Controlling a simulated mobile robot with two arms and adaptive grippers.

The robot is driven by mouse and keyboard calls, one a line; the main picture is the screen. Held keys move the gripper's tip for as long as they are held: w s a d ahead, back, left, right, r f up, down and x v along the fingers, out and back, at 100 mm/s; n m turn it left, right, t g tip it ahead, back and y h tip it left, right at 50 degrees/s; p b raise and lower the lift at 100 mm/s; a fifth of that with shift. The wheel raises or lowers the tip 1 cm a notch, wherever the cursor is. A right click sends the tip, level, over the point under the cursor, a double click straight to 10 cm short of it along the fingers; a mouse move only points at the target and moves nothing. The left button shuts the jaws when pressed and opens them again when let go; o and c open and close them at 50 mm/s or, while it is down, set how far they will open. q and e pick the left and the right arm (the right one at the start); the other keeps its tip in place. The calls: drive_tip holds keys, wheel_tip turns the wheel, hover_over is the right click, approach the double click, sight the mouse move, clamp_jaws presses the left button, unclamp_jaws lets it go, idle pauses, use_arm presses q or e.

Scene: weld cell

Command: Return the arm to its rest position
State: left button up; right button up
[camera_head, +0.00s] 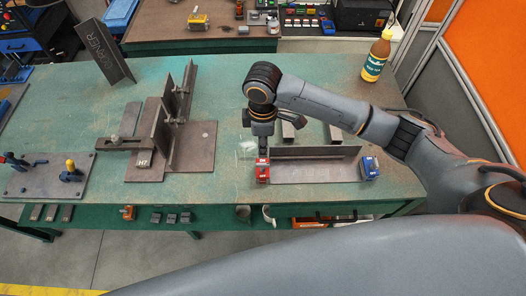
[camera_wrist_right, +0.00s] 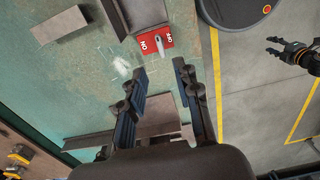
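My right arm comes in from the right in the head view. Its gripper (camera_head: 263,150) is just above the red switch block (camera_head: 262,170) at the left end of an angle-shaped steel piece (camera_head: 315,170). In the right wrist view this gripper (camera_wrist_right: 160,70) is open, with nothing between its fingertips. The red block (camera_wrist_right: 155,43) lies just beyond the tips, apart from them. My left gripper (camera_wrist_right: 276,46) shows at the right of the wrist view over the floor, fingers apart. It is not in the head view.
A blue block (camera_head: 370,167) sits at the steel piece's right end. A bottle (camera_head: 376,57) stands at the table's back right. A clamped steel fixture (camera_head: 165,130) occupies the left middle of the green table (camera_head: 225,85). Small parts lie on a lower shelf.

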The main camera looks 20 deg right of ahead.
wheel_tip(320, 180, up, 2)
drive_tip(key=shift+r, duration=0.1)
idle(0.5)
